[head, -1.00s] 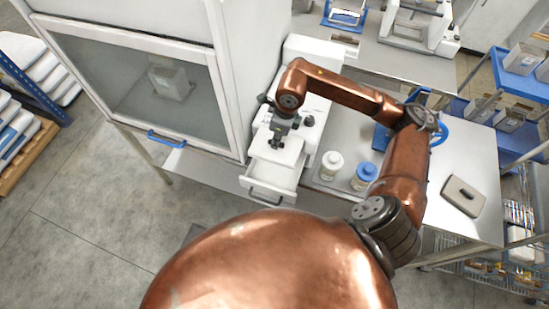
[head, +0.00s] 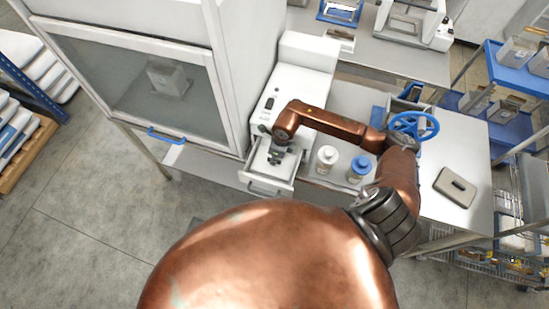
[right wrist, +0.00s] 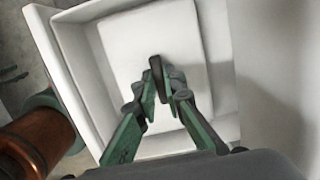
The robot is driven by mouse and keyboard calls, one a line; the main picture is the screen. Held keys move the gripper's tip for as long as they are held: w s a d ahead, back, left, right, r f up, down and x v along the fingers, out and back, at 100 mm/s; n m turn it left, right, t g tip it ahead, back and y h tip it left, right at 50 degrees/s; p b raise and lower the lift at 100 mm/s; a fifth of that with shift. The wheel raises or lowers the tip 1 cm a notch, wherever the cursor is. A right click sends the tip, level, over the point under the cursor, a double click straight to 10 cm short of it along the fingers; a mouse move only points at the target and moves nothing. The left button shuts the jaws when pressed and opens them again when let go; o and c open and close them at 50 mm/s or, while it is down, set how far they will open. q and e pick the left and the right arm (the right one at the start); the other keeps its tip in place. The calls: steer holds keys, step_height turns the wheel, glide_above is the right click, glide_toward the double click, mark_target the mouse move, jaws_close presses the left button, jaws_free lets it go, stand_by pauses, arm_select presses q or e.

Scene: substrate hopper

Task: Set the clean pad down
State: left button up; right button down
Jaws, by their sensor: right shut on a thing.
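My right gripper (head: 277,156) is down inside the open white drawer (head: 266,186) of the white machine. In the right wrist view its fingers (right wrist: 162,98) are shut on a dark upright grip. This grip appears to belong to the clean pad (right wrist: 130,40), a pale square panel directly below the fingers. The pad lies within the drawer walls (right wrist: 62,58); I cannot tell whether it rests on the drawer floor. In the head view the gripper and wrist hide most of the pad.
A white-capped jar (head: 326,159) and a blue-capped jar (head: 360,169) stand right of the drawer. A grey plate with a dark handle (head: 455,187) lies on the metal table. A blue handwheel (head: 414,125) is behind my arm. A glazed cabinet (head: 140,80) stands at left.

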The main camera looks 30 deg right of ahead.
mark_target(279, 161)
steer(key=shift+f, duration=0.15)
steer(key=shift+f, duration=0.1)
steer(key=c, duration=2)
jaws_free()
steer(key=shift+r, duration=0.55)
steer(key=r+b, duration=0.1)
steer(key=r, duration=0.2)
steer(key=s+r+b, duration=0.1)
steer(key=r, duration=0.3)
steer(key=d+r+b, duration=0.1)
steer(key=r, duration=0.3)
steer(key=shift+s, duration=0.15)
